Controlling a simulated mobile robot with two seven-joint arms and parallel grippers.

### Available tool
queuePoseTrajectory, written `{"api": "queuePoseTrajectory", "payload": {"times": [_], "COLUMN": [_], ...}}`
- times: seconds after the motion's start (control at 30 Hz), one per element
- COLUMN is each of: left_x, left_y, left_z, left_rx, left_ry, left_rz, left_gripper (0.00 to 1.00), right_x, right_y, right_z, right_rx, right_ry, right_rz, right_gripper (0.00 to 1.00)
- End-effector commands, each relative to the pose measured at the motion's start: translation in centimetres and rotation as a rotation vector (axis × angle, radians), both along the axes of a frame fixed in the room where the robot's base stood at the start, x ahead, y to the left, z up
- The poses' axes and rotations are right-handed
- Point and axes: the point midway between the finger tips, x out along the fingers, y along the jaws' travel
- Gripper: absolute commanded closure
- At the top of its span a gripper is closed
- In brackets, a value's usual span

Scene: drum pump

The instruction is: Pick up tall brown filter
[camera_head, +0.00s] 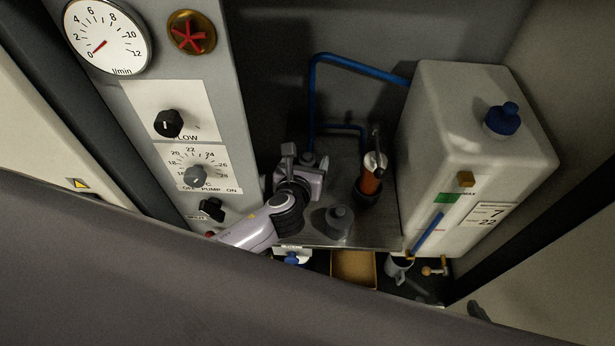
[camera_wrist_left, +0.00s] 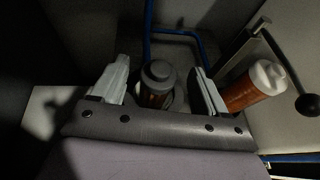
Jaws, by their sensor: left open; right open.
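A brown filter with a pale cap (camera_head: 370,183) stands in a dark base on the metal deck in the head view, beside a dark lever. A white-capped brown filter (camera_wrist_left: 252,88) shows in the left wrist view, to the right of the right finger and outside the jaws. My left gripper (camera_head: 303,168) is to the left of the filter in the head view, apart from it. In the left wrist view its fingers (camera_wrist_left: 163,90) are open, with a grey-capped brown cylinder (camera_wrist_left: 158,76) appearing between them; whether they touch it cannot be told. My right gripper is not in view.
A white tank with a blue cap (camera_head: 478,150) stands right of the filter. A blue pipe (camera_head: 345,66) arches behind. A control panel (camera_head: 185,130) is at left. A grey knob-like piece (camera_head: 338,220) is on the deck's front, with a tan tray (camera_head: 353,268) below.

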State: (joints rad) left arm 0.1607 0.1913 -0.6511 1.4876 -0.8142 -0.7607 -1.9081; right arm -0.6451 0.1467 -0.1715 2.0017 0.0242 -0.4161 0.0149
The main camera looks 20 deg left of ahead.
Motion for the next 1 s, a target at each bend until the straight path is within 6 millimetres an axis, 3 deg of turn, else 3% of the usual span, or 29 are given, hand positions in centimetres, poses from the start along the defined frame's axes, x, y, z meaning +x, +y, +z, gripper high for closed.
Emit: {"api": "queuePoseTrajectory", "payload": {"times": [0.13,0.4,0.43,0.6,0.67,1.0], "left_x": [1.38,1.63,1.63,1.61,1.62,1.64], "left_y": [0.14,0.20,0.20,0.20,0.20,0.19], "left_z": [-0.57,-0.61,-0.61,-0.61,-0.57,0.01], "left_rx": [-0.001,-0.001,-0.001,-0.001,-0.001,-0.001], "left_ry": [-0.001,0.001,0.000,0.000,0.000,-0.002], "left_rz": [0.000,0.000,0.000,0.000,0.000,-0.001], "left_gripper": [0.26,0.26,0.29,0.85,1.00,1.00], "right_x": [0.04,0.03,0.05,0.14,0.16,0.22], "right_y": [0.19,0.27,0.27,0.26,0.24,0.15], "right_z": [-0.26,-0.22,-0.21,-0.18,-0.15,0.13], "right_rx": [0.003,0.006,0.006,0.006,0.005,0.003], "right_ry": [-0.001,0.000,0.000,-0.002,-0.003,-0.004], "right_rz": [0.004,0.006,0.006,0.005,0.006,0.003], "right_gripper": [0.00,0.00,0.00,0.00,0.00,0.00]}}
